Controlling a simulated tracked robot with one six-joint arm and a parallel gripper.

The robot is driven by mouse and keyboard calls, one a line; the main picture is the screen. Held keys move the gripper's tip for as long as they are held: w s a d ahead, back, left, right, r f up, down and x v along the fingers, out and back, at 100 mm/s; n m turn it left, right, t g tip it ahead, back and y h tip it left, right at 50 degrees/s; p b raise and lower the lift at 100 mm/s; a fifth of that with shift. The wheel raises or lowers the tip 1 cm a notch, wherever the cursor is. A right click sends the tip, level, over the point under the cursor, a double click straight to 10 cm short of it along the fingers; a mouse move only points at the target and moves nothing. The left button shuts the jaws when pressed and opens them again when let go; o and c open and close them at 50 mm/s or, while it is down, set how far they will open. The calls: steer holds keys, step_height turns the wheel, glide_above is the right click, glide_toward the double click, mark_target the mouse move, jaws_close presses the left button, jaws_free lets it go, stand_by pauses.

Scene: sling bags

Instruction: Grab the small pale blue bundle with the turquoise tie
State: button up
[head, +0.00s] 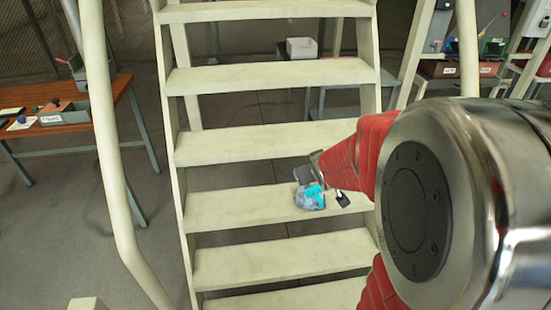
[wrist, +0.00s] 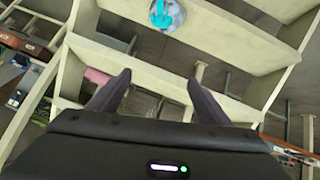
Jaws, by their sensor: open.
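The small pale blue bundle (head: 309,198) with its turquoise tie sits on a cream stair tread (head: 225,210) in the head view. It also shows at the top of the wrist view, where the bundle (wrist: 157,22) rests on a tread beyond my fingertips. My gripper (head: 322,185) is beside the bundle in the head view, partly hidden by my red-sleeved arm. In the wrist view the two dark fingers of my gripper (wrist: 158,80) are spread apart with nothing between them. The bundle lies outside the gap between them. Whether a finger touches it I cannot tell.
Cream treads lie above and below, including a higher tread (head: 250,143). A curved handrail (head: 112,165) runs along the left. A wooden table (head: 80,120) with small items stands at the left. A pinkish thing (wrist: 97,77) shows beyond the left finger.

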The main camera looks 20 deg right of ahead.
steer(key=w+d+f+t, duration=0.1)
steer(key=w+d+f, duration=0.2)
steer(key=d+f, duration=0.5)
steer(key=t+y, duration=0.2)
steer(key=y, duration=0.1)
glide_toward(314, 187)
steer(key=v, duration=0.3)
steer(key=shift+w+f, duration=0.15)
steer(key=shift+f, duration=0.05)
steer(key=shift+x, duration=4.3)
steer(key=shift+w, duration=0.15)
steer(key=shift+x, duration=2.5)
steer(key=shift+r, duration=0.1)
steer(key=shift+c, duration=0.2)
